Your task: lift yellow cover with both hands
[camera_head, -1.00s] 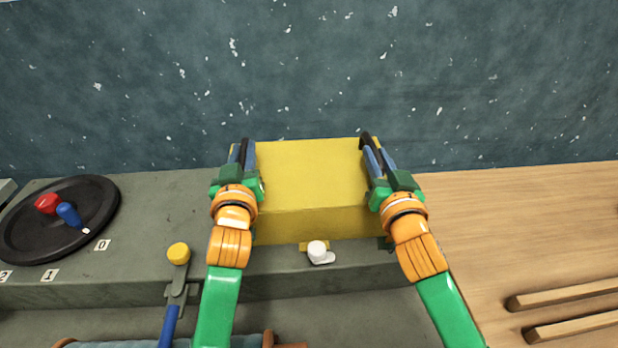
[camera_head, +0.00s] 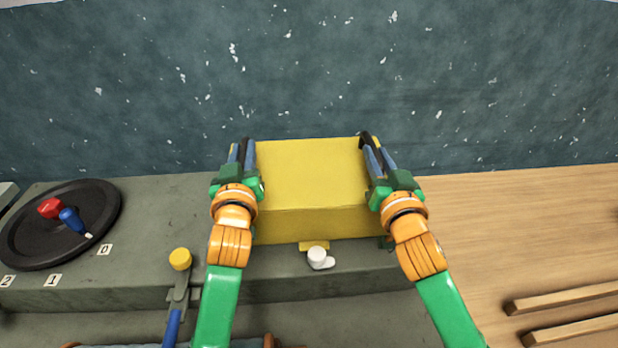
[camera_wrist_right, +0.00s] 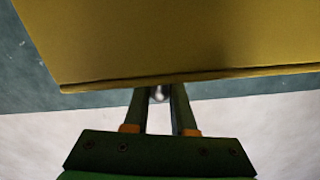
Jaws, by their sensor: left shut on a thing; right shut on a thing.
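The yellow cover (camera_head: 310,180) is a box shape on the grey bench, between my two grippers in the head view. My left gripper (camera_head: 243,152) is shut at its left side, and my right gripper (camera_head: 370,150) is shut at its right side. What each gripper holds is mostly hidden, but both sit right at the cover's sides. In the right wrist view the cover (camera_wrist_right: 180,40) fills the top, and the right fingers (camera_wrist_right: 160,95) close on a small round metallic piece under its edge. Whether the cover touches the bench is hard to tell.
A white knob (camera_head: 318,256) sits in front of the cover. A black dial (camera_head: 35,235) with red and blue handles lies at left, near a yellow-tipped lever (camera_head: 180,260). Wooden bars (camera_head: 565,298) lie at right. A speckled wall (camera_head: 480,90) stands behind.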

